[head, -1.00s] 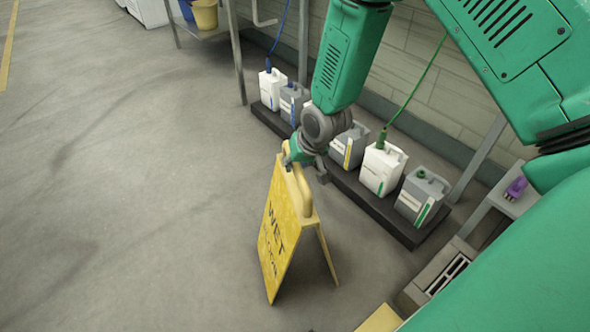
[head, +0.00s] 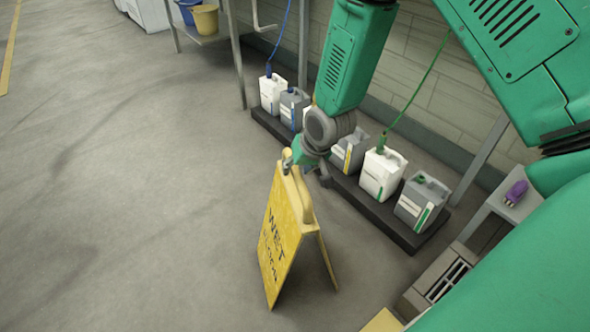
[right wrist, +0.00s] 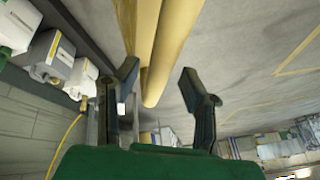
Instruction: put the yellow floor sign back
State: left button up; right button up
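The yellow floor sign (head: 282,245) stands on the concrete floor as an open A-frame, with dark "WET" lettering on its face and a looped handle on top. My right gripper (head: 304,166) is at the handle's upper end. In the right wrist view, the right gripper (right wrist: 160,84) has its two fingers apart. The yellow bars of the sign (right wrist: 155,50) reach between them, nearer the left finger, with a gap to the right finger. Whether a finger touches the handle I cannot tell. My left gripper is not in view.
Several white and grey jugs (head: 380,173) stand on a low dark platform (head: 390,222) along the wall, close behind the sign. A metal shelf with a yellow bucket (head: 205,20) is at the back. A purple item (head: 516,192) sits on a stand at right. The floor at left is clear.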

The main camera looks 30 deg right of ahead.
jog(key=a+p+v, duration=0.1)
jog(key=p+v, duration=0.2)
jog(key=v, duration=0.7)
jog(key=s+a+f+n+g, duration=0.1)
jog(key=s+f+n+g, duration=0.1)
jog(key=s+f, duration=0.6)
jog(key=s+a+f+n+g, duration=0.2)
jog(key=s+f, duration=0.6)
jog(key=s, duration=0.9)
jog(key=shift+s+a+n+h, duration=0.15)
jog(key=shift+s+n+h, duration=0.15)
jog(key=shift+s, duration=0.05)
jog(key=shift+r, duration=0.1)
notch_tip(320, 180, up, 8)
jog(key=p, duration=0.8)
jog(key=shift+r+p, duration=0.2)
jog(key=shift+p, duration=0.2)
jog(key=shift+w, duration=0.15)
